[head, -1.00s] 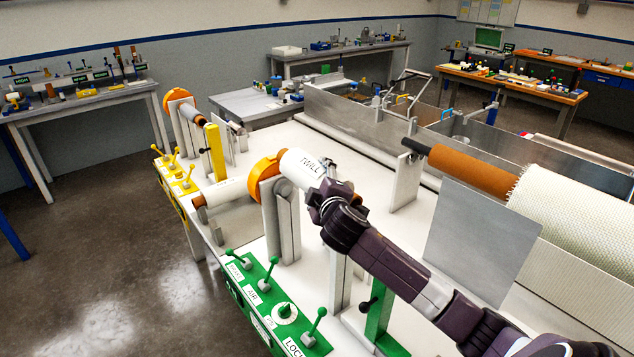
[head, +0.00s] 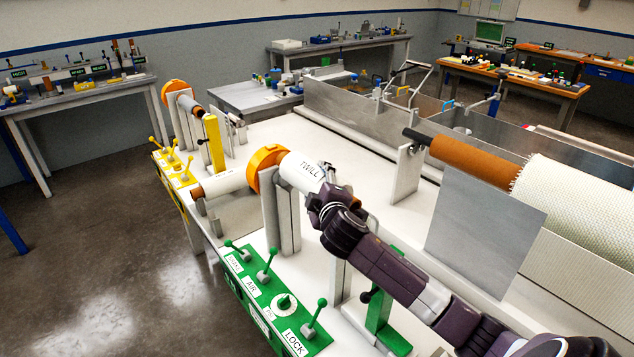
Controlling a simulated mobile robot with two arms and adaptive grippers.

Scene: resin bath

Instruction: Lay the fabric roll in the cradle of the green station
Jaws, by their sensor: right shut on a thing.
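The fabric roll (head: 303,168) is white with "TWILL" printed on it. It lies at the green station, its left end at the orange ring (head: 265,165) on the grey uprights. My right gripper (head: 326,188) is shut on the roll's right end; its fingertips are partly hidden by the wrist. The green station's panel (head: 268,296) has several green levers and labels AIR and LOCK. I cannot tell whether the roll rests fully in the cradle, as my arm covers its right support. My left gripper is not in view.
A yellow station (head: 175,172) stands behind to the left. A grey metal plate (head: 483,235) and a large woven roll (head: 575,200) with a brown core are at right. A green post (head: 382,312) stands below my arm. Open floor is at left.

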